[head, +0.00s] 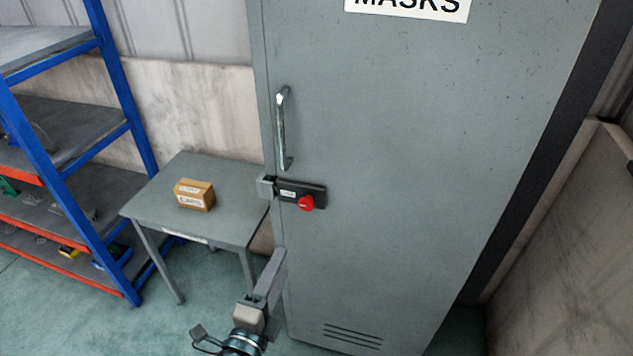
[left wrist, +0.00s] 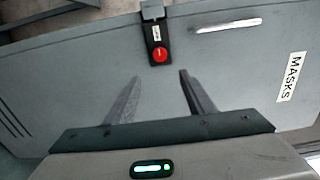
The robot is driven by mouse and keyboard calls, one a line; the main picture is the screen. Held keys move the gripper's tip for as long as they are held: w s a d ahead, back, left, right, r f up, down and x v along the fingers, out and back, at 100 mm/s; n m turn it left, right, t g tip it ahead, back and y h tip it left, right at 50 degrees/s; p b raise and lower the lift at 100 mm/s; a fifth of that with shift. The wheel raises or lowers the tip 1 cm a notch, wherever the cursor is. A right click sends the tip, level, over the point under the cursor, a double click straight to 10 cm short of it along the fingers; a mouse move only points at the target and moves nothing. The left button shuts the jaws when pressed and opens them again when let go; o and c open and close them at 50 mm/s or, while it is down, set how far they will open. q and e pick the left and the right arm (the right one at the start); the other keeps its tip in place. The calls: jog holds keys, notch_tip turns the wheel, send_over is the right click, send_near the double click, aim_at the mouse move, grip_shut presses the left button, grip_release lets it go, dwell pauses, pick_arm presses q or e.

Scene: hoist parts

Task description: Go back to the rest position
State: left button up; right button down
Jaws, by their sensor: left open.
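My left gripper (head: 273,277) is in front of the lower left part of a grey cabinet door (head: 420,150), below its latch. In the left wrist view the two fingers of my left gripper (left wrist: 153,92) are spread apart with nothing between them. The cabinet's black latch plate with a red knob (head: 306,202) lies above the gripper; the red knob (left wrist: 160,54) also shows beyond the fingertips in the left wrist view. The cabinet door looks shut. My right gripper is in neither view.
A small grey table (head: 235,223) with a cardboard box (head: 194,195) on it stands left of the cabinet. A blue shelf rack (head: 118,100) is at the far left. A metal handle (head: 282,128) sits above the latch. A wall panel (head: 570,220) stands at the right.

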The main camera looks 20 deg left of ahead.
pick_arm(q)
notch_tip(320, 180, down, 22)
jog(key=n+g+b, duration=0.2)
jog(key=n+g, duration=0.1)
jog(key=g, duration=0.1)
jog(key=s+a+f+n+g+b, duration=0.1)
jog(key=s+f+n+g, duration=0.3)
jog(key=f, duration=0.8)
jog(key=s+a+f+g+b, duration=0.15)
jog(key=s+f, duration=0.35)
jog(key=f, duration=0.8)
jog(key=s+a+f+n+g+b, duration=0.1)
jog(key=s+a+f+n+g, duration=0.1)
jog(key=s+f, duration=1)
jog(key=s+a+f+n+g+b, duration=0.1)
jog(key=s+f+n+g, duration=0.4)
jog(key=s+f, duration=0.7)
jog(key=s+n, duration=0.2)
jog(key=s, duration=0.6)
jog(key=shift+a+y+b, duration=0.3)
jog(key=shift+a, duration=0.1)
jog(key=shift+s+g, duration=0.1)
jog(key=shift+g, duration=0.15)
